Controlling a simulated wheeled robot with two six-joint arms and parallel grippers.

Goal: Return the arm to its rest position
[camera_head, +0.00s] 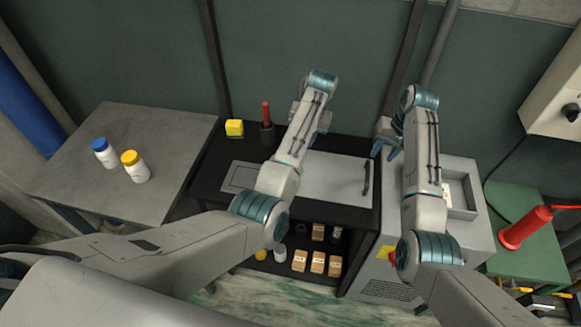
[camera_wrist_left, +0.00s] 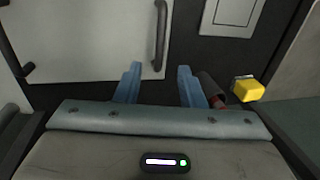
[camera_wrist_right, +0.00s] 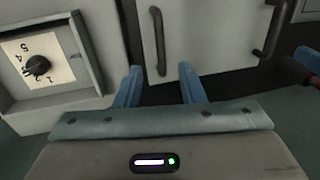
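My right gripper (camera_head: 388,142) has blue fingers and hangs above the left edge of a grey machine (camera_head: 468,215). In the right wrist view its fingers (camera_wrist_right: 160,74) are spread with nothing between them. My left arm (camera_head: 285,165) reaches over the dark cabinet (camera_head: 215,165); its gripper is mostly hidden behind its own wrist in the head view. In the left wrist view the left fingers (camera_wrist_left: 158,72) are spread and empty. Both arms are raised and bent, and neither gripper holds anything.
The cabinet has a pale lid (camera_head: 335,180) with a dark handle, a yellow block (camera_head: 234,127) and a red-handled tool (camera_head: 266,112) in a black holder. Small boxes (camera_head: 318,262) sit below.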

